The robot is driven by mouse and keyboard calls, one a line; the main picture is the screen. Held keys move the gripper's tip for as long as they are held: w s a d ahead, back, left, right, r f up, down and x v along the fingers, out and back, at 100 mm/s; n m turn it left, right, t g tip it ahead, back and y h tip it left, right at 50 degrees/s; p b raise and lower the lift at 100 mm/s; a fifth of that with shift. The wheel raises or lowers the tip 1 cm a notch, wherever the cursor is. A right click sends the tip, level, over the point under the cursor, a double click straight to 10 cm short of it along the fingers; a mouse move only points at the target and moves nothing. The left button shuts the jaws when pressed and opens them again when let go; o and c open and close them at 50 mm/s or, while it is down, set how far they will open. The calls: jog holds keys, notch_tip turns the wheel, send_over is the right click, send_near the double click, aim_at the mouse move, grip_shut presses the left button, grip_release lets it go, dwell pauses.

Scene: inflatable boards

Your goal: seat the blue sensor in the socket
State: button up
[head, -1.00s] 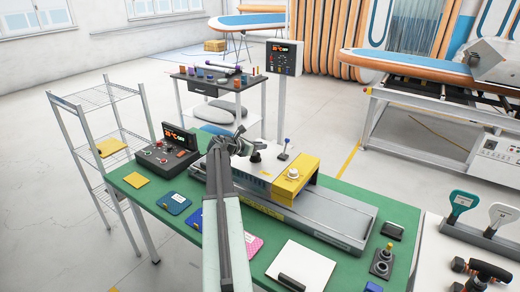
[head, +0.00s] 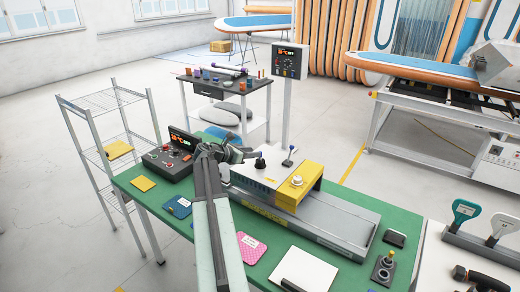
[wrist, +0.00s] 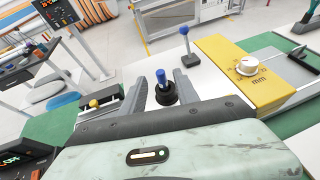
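The blue sensor (wrist: 161,77) is a small blue upright piece in the wrist view. It appears between my fingers, with a round black collar (wrist: 165,96) at its lower end. I cannot tell whether this collar is the socket, or how deep the sensor sits. My gripper (wrist: 162,82) is open, with a gap on each side of the sensor; neither finger clearly touches it. In the head view my gripper (head: 238,152) is over the back of the green bench, left of a dark upright piece (head: 260,164) on the white plate. The sensor's blue is not clear there.
A blue-knobbed lever (wrist: 185,42) stands right of the sensor, also visible in the head view (head: 289,158). Beyond it is a yellow block with a white dial (wrist: 247,66). A control box (head: 168,158) stands left of my gripper. Pads and a white sheet lie along the green bench (head: 396,222).

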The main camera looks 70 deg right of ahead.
jog(key=v, duration=0.3)
jog(key=shift+p, duration=0.3)
jog(key=w+a+f+m+t+y, duration=0.2)
jog(key=w+a+f, duration=0.1)
jog(key=w+a, duration=0.55)
jog(key=w+a+f+m+t+y, duration=0.15)
jog(key=w+a+f, duration=0.35)
jog(key=a, duration=0.7)
jog(key=w+a+f+m+t+y, duration=0.2)
jog(key=w+a+m, duration=0.1)
jog(key=w+a, duration=0.65)
jog(key=a+f+m+y, duration=0.2)
jog(key=a+m+y, duration=0.1)
jog(key=a, duration=1.8)
jog(key=a+f+m+y, duration=0.2)
jog(key=a+m+y, duration=0.1)
jog(key=a, duration=1.8)
jog(key=shift+s+a+f+y, duration=0.2)
jog(key=shift+a+f+y, duration=0.1)
jog(key=shift+a+y, duration=0.1)
jog(key=shift+t, duration=0.25)
